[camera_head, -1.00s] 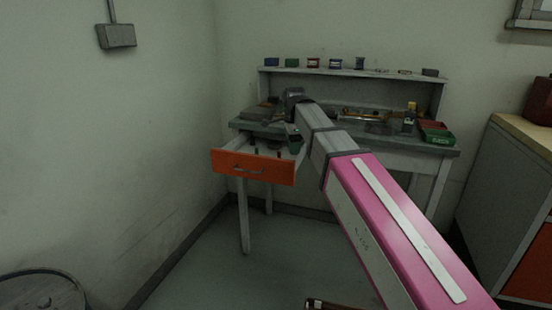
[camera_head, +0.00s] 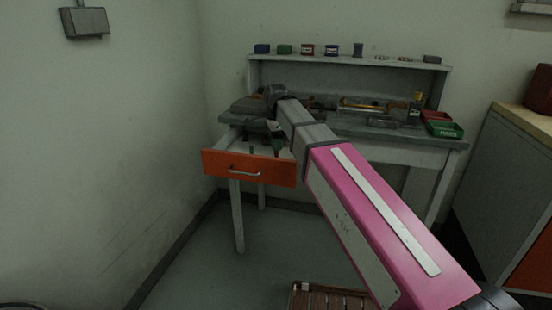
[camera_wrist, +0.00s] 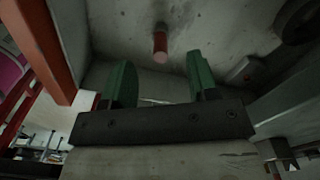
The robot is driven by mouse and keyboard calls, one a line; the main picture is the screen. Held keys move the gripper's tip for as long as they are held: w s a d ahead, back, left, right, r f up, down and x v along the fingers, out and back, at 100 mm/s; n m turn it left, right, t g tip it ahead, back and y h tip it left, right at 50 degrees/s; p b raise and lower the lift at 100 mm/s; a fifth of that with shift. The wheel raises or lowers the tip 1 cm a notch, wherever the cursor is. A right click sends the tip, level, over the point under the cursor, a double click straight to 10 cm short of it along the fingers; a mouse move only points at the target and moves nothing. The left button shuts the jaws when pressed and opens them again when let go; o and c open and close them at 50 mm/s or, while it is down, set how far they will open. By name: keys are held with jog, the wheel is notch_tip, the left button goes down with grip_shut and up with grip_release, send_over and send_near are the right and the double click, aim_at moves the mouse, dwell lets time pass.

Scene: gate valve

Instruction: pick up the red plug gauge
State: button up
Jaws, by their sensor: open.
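The red plug gauge (camera_wrist: 160,43) shows in the wrist view as a small cylinder with a red body and a paler end, standing out from the drawer's grey floor. My gripper (camera_wrist: 160,65) is open, with its two green fingers on either side of the line to the gauge. The gauge lies beyond the fingertips and appears untouched. In the head view my gripper (camera_head: 278,138) hangs at the right part of the open drawer (camera_head: 248,168), which has an orange front. I cannot make out the gauge there.
The drawer's orange front wall (camera_wrist: 45,45) is close on the left. The workbench (camera_head: 400,128) holds several tools and a green bin (camera_head: 445,129).

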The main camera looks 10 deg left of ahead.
jog(key=shift+d+f, duration=0.15)
jog(key=shift+f, duration=3.25)
grip_shut()
